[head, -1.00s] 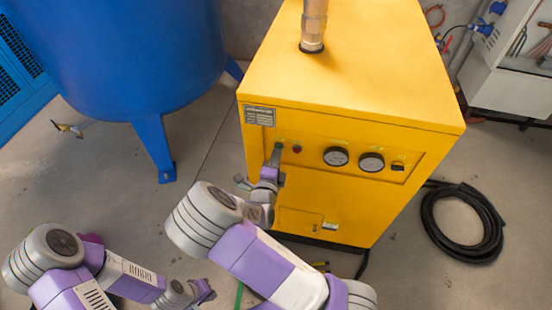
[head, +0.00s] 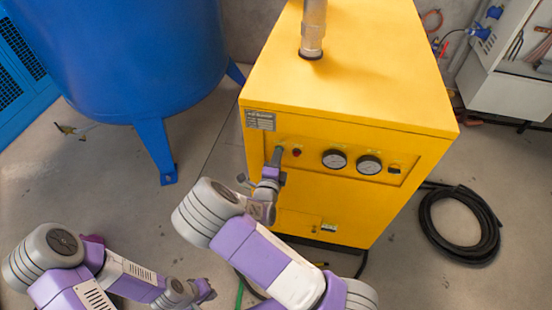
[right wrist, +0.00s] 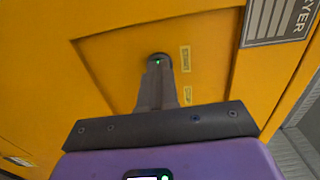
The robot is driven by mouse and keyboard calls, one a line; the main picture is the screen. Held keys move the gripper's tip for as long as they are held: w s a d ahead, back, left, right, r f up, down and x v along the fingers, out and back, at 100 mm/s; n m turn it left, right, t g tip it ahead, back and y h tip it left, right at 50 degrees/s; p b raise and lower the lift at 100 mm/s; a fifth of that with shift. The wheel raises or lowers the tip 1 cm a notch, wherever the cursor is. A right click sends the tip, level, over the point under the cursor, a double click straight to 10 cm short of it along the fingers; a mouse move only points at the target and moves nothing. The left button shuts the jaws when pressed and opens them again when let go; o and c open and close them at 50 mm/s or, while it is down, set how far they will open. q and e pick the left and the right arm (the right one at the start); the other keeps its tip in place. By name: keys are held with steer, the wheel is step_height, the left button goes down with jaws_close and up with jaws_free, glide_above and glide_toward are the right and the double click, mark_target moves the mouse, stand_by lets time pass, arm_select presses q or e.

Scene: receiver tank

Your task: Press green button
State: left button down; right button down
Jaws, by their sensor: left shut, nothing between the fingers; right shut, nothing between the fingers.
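The yellow cabinet (head: 350,60) has a recessed front panel. My right gripper (head: 277,154) is shut and empty, with its fingertips at the left end of this panel, beside the red button (head: 296,152). In the right wrist view the closed fingers (right wrist: 158,70) point at a dark round button housing with a small green spot (right wrist: 157,62) at the tips. The fingers hide most of the green button. I cannot tell whether they touch it or whether it is pushed in. My left gripper (head: 207,292) is shut and empty, low over the floor, far from the panel.
Two gauges (head: 334,159) and a black switch (head: 394,169) are on the panel right of the red button. START and STOP labels (right wrist: 185,60) sit beside the fingers. A blue tank (head: 120,60) stands left. A coiled black hose (head: 460,225) lies on the floor right.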

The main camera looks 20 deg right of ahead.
steer(key=shift+w+d+r, duration=0.2)
steer(key=shift+d+r, duration=0.1)
steer(key=p+v, duration=0.4)
steer(key=v, duration=1)
steer(key=shift+s+a+f, duration=0.2)
steer(key=shift+a+f, duration=0.1)
